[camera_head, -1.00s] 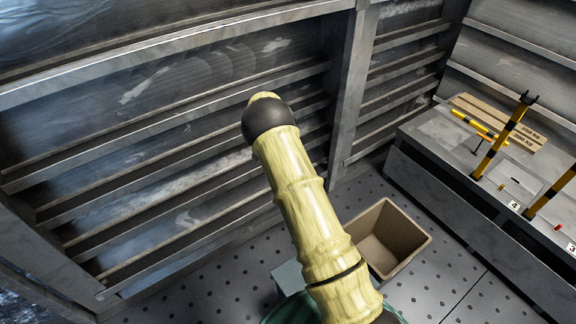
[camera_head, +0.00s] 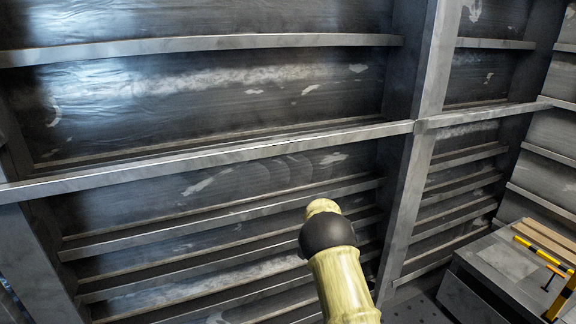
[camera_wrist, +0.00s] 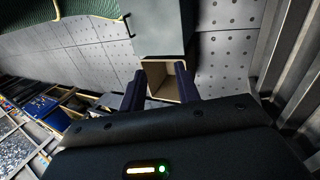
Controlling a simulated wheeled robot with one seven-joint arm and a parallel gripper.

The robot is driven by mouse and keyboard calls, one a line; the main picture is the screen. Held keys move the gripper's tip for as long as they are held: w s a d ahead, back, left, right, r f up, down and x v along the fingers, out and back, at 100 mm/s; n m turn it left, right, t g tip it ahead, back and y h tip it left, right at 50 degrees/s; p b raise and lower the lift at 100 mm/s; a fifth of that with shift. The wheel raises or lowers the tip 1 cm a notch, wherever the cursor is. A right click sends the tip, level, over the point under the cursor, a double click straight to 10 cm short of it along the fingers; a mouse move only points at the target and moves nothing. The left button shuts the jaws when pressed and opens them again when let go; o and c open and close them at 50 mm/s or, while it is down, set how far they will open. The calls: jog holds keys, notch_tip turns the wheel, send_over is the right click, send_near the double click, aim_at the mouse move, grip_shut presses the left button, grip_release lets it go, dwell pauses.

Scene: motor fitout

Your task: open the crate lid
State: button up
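No crate with a lid can be picked out for sure. In the wrist view a grey-green box-like body (camera_wrist: 160,30) with a dark handle-like bar on its left side stands at the top, and may be the crate. Its lid cannot be told apart. My gripper (camera_wrist: 160,70) shows in the wrist view with its two dark fingers apart and nothing held between them. An open tan bin (camera_wrist: 164,88) shows beyond and between the fingers, apart from them.
A ribbed metal wall (camera_head: 220,150) fills most of the head view. A grey bench (camera_head: 490,270) with yellow-black bars (camera_head: 540,252) stands at the lower right. In the wrist view a green object (camera_wrist: 75,10) lies at the top left and a blue container (camera_wrist: 40,108) at the left.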

jog(key=s+a+r+n+t+y, duration=0.1)
jog(key=s+r+n+t, duration=0.1)
jog(key=s+r+n, duration=0.45)
jog(key=s+r+n+t, duration=0.2)
jog(key=s+n+t, duration=0.1)
jog(key=s, duration=0.7)
jog(key=s+a+r+n+t+y, duration=0.15)
jog(key=s+r+n, duration=0.25)
jog(key=s, duration=0.4)
notch_tip(320, 180, up, 16)
jog(key=p, duration=1.6)
jog(key=shift+s+d+r+t+h, duration=0.25)
jog(key=shift+t+h, duration=0.1)
jog(key=shift+h, duration=0.1)
jog(key=shift+c, duration=0.3)
grip_shut()
